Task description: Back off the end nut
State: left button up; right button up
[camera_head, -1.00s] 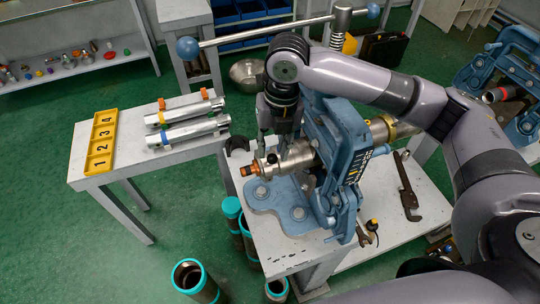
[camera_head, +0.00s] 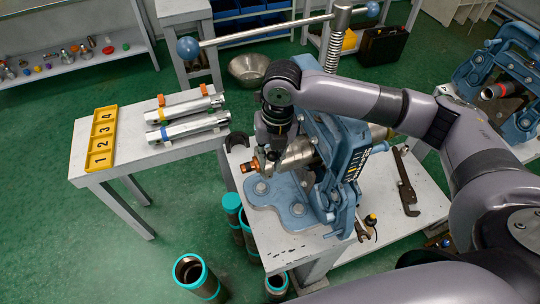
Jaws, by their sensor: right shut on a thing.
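A steel pipe piece with a copper-coloured threaded end (camera_head: 250,167) lies in the blue pipe vise (camera_head: 345,150). I take the end nut to be the steel collar just behind that thread, but my gripper hides much of it. My right gripper (camera_head: 272,158) reaches down from above and is shut around the steel collar beside the vise jaws. Its fingertips are partly hidden and dark. The vise's long T-handle (camera_head: 265,33) stands above. My left gripper is not in view.
A side table (camera_head: 135,165) holds a yellow numbered tray (camera_head: 101,138) and two steel cylinders (camera_head: 187,117). A wrench (camera_head: 404,182) lies on the vise bench. Teal-rimmed pipes (camera_head: 190,270) stand on the floor. A second vise (camera_head: 500,80) is at the right.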

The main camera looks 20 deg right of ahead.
grip_shut()
jog(key=shift+w+r, duration=0.1)
jog(key=shift+w, duration=0.1)
